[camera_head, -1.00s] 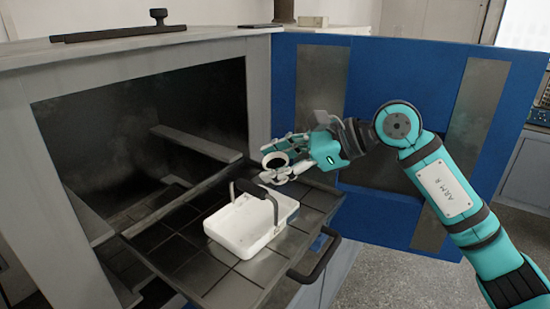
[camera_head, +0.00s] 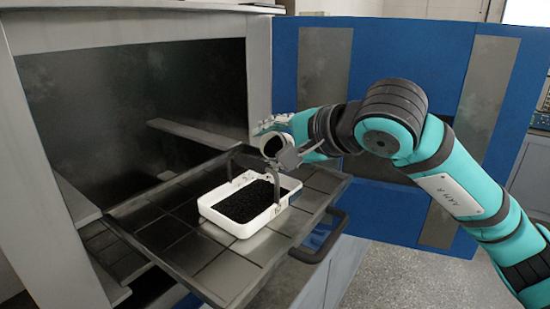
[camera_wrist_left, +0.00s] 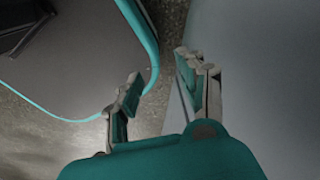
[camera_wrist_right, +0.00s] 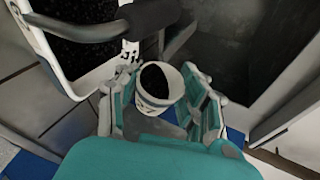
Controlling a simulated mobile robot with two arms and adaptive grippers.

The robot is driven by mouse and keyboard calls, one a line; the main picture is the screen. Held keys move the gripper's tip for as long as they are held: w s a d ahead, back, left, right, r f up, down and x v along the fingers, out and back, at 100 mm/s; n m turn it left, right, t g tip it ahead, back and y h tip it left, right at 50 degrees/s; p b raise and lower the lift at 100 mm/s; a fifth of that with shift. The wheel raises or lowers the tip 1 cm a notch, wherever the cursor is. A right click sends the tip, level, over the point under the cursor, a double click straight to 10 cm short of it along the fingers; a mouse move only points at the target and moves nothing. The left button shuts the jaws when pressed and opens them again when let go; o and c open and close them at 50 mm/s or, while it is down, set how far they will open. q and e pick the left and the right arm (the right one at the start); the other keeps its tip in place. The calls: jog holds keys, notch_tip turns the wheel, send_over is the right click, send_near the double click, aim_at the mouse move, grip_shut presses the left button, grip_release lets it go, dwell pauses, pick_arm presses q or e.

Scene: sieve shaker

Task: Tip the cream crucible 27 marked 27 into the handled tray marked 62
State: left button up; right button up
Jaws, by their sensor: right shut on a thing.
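The cream crucible (camera_head: 265,149) is held by my right gripper (camera_head: 280,143), tilted beside the dark handle at the back right of the handled tray (camera_head: 237,230). In the right wrist view the crucible (camera_wrist_right: 148,106) sits between both fingers and its inside looks dark; I cannot tell whether any material is left in it. The white tray holds a layer of black grains (camera_head: 245,202). Its wall (camera_wrist_right: 52,60) shows at the upper left of the right wrist view. The marks 27 and 62 are not readable. My left gripper (camera_wrist_left: 158,90) is open and empty, away from the tray.
The tray stands on a dark tiled shelf (camera_head: 170,235) pulled out of a grey chamber (camera_head: 255,75). A black shelf handle (camera_head: 322,240) sticks out at the front. The blue door (camera_head: 455,60) stands open behind my right arm.

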jog(key=shift+f+n+t+b, duration=0.3)
jog(key=shift+f+n+b, duration=0.15)
jog(key=shift+b, duration=0.8)
jog(key=n+t+b, duration=0.1)
jog(key=b, duration=0.1)
jog(key=n+b, duration=0.1)
jog(key=b, duration=0.2)
jog(key=shift+s+a+f+t+h, duration=0.2)
jog(key=shift+s+t+h, duration=0.1)
jog(key=shift+t, duration=0.1)
jog(key=shift+s+a+r+n+t+b, duration=0.15)
jog(key=shift+n+t+b, duration=0.25)
jog(key=shift+b, duration=0.7)
jog(key=shift+r+n+t+b, duration=0.15)
jog(key=shift+n+t+b, duration=0.2)
jog(key=shift+b, duration=0.15)
jog(key=shift+r+m+p, duration=0.4)
jog(key=shift+p, duration=0.15)
jog(key=shift+w+r+m+g+p, duration=0.2)
jog(key=shift+m+g+p, duration=0.25)
jog(key=shift+g, duration=0.3)
jog(key=shift+w+d+f+m+g, duration=0.1)
jog(key=shift+d+m+g, duration=0.1)
jog(key=shift+m+g, duration=0.15)
jog(key=shift+f, duration=0.15)
